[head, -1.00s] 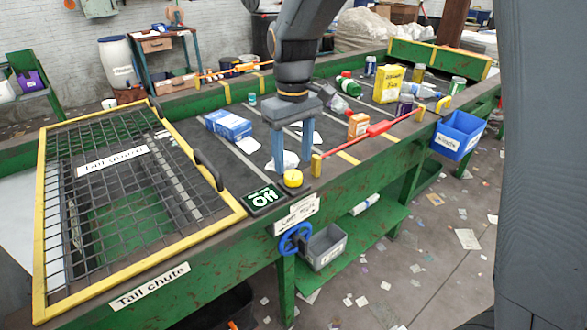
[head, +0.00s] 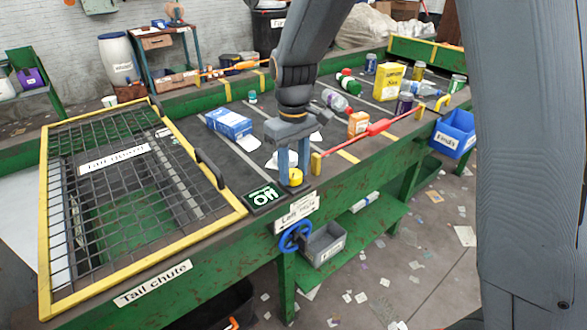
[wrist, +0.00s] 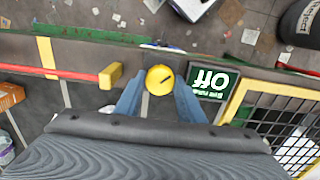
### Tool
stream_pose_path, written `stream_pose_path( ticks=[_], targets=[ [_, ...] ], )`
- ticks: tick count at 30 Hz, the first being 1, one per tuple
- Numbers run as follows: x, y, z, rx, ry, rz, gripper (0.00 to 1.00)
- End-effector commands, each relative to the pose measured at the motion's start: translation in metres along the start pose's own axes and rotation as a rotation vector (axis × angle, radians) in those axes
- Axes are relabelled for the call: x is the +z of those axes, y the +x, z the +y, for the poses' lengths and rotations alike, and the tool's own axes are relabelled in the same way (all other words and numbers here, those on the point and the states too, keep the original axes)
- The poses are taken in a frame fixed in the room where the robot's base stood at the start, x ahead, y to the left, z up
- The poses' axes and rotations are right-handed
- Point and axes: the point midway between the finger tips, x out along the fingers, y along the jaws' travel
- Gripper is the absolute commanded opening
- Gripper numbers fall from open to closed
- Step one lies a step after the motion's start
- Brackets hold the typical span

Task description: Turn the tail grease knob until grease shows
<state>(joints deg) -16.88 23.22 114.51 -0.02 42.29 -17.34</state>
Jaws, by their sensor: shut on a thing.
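A round yellow knob (head: 296,178) with a dark mark on top sits on the near rim of the belt frame. It also shows in the wrist view (wrist: 160,80), between my two blue-grey fingers. My gripper (head: 292,167) points down over it and is shut on its sides. I can read no grease label on the knob, and no grease shows around it. A small dark sign (head: 264,196) beside it reads "Off". A blue handwheel (head: 295,236) is on the frame's side below a partly legible label.
A mesh tail guard (head: 130,190) with a yellow frame lies left of the knob. A red bar (head: 370,132) with yellow ends runs along the rim to the right. A blue box (head: 229,123), an orange box (head: 358,123) and other litter lie on the belt.

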Motion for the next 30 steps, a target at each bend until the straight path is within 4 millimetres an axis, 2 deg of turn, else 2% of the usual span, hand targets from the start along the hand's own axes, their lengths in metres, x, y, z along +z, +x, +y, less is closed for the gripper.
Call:
stream_pose_path(
  ticks=[8, 30],
  targets=[
    [-0.0001, -0.0012, -0.0004, -0.001, 0.059, 0.000, 0.13],
    [-0.0016, -0.0023, 0.0001, 0.000, 0.538, 0.004, 0.13]
  ],
)
